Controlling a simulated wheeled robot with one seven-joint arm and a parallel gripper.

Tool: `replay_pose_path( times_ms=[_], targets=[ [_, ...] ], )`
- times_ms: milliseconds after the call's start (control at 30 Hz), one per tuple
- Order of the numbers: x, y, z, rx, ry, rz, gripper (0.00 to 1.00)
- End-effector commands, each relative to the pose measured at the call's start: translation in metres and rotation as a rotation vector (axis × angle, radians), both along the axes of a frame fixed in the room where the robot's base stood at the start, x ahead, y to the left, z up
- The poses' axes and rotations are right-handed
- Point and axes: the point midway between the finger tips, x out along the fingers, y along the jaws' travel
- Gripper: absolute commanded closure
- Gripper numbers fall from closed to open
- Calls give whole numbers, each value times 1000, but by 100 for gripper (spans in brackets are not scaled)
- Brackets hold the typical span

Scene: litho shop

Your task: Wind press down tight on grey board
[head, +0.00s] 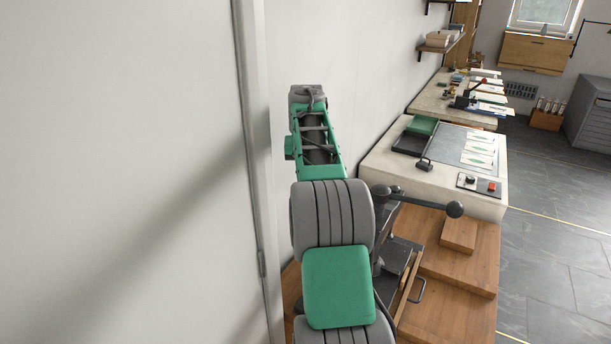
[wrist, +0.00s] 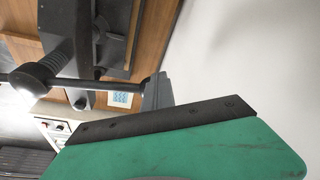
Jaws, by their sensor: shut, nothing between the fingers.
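The press (head: 400,255) is a dark metal frame on the wooden bench, partly hidden behind my arm in the head view. Its handle bar ends in a black ball (head: 455,209) and points right. In the wrist view the handle ball (wrist: 38,78), its bar and the threaded screw (wrist: 60,55) show at upper left. My gripper (wrist: 157,92) shows as shut grey fingers beyond the green and black housing. They overlap the bar's far end in the picture; I cannot tell if they touch it. My gripper is hidden in the head view. I cannot make out the grey board.
A wooden block (head: 459,235) lies on the stepped wooden bench (head: 455,300) to the right. A pale stone-topped table (head: 385,160) with a green block and prints stands beyond. The white wall is close on the left. Grey floor (head: 555,255) is clear on the right.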

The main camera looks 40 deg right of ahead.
Motion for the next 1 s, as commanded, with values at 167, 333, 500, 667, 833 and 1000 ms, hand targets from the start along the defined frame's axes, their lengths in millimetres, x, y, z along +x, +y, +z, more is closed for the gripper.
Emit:
replay_pose_path(
  times_ms=[167, 333, 500, 667, 833, 1000],
  targets=[
    [-1, -1, 0, 0, 0, -2, 100],
    [-2, 2, 15, -2, -3, 0, 100],
    [-8, 9, 51, -2, -4, 1, 100],
    [-13, 13, 74, 0, -1, 2, 100],
    [-15, 14, 76, 1, 0, 2, 100],
    [-15, 14, 76, 0, 0, 2, 100]
  ],
)
